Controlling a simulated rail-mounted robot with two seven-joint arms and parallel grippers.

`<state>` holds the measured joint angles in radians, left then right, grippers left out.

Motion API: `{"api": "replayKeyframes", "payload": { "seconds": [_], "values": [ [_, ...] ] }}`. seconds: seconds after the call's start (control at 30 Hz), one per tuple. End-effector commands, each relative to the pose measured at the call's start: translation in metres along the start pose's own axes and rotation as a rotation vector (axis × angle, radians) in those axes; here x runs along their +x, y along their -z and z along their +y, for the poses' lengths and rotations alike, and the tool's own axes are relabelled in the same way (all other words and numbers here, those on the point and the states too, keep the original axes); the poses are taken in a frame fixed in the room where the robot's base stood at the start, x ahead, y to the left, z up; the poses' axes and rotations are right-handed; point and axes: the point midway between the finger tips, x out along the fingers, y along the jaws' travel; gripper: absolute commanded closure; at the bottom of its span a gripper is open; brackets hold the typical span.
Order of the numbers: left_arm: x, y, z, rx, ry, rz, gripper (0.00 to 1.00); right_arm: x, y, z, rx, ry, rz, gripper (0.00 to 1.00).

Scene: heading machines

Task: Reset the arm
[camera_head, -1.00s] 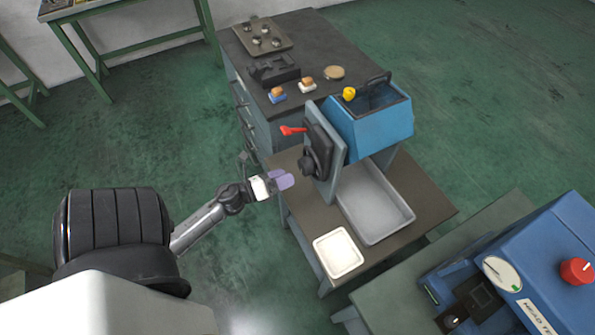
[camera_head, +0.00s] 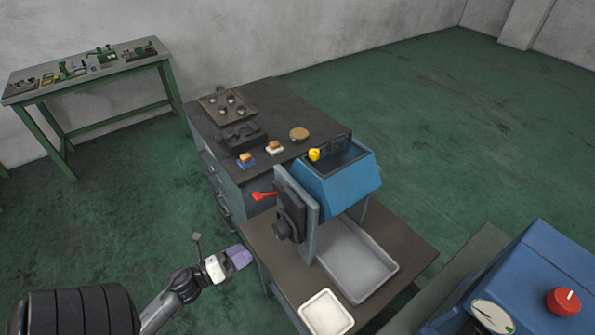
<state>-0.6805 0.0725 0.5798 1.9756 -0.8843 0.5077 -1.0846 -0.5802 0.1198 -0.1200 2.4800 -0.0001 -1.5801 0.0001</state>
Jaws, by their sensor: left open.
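My left gripper (camera_head: 238,258) has purple fingertips and is open and empty. It is at the lower left in the head view, beside the left edge of the machine's table and apart from it. My left arm (camera_head: 165,305) reaches in from the lower left corner. My right gripper does not show. The heading machine (camera_head: 340,186) is blue with a grey upright plate, a black round part and a red lever (camera_head: 264,196). It stands to the right of my left gripper.
A long grey tray (camera_head: 385,282) and a small white tray (camera_head: 326,314) lie on the brown table (camera_head: 405,247). A dark workbench (camera_head: 255,100) stands behind. A blue machine (camera_head: 545,270) fills the lower right. Open green floor (camera_head: 130,190) lies left.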

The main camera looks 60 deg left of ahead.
Motion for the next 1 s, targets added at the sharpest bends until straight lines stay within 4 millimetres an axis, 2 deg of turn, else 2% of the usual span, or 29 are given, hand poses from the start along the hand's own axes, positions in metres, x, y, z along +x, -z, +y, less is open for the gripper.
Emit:
{"api": "replayKeyframes", "payload": {
  "seconds": [0.27,0.37,0.53,0.6,0.73,0.87,1.0],
  "values": [
    [0.000,0.000,0.000,-0.011,0.000,0.000,0.12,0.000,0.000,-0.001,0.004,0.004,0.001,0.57],
    [0.000,-0.001,0.002,-0.080,-0.012,-0.007,0.12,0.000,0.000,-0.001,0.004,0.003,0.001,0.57],
    [-0.006,-0.022,0.039,-0.328,-0.221,-0.177,0.12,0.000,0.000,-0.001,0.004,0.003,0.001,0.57],
    [-0.014,-0.034,0.058,-0.462,-0.321,-0.295,0.12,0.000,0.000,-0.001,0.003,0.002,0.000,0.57],
    [-0.032,-0.051,0.082,-0.716,-0.477,-0.534,0.12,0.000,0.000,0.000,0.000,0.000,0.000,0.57],
    [-0.049,-0.045,0.093,-0.981,-0.616,-0.746,0.12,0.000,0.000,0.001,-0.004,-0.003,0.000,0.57],
    [-0.062,-0.014,0.089,-1.261,-0.783,-0.926,0.12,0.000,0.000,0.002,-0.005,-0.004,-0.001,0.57]
  ]
}}
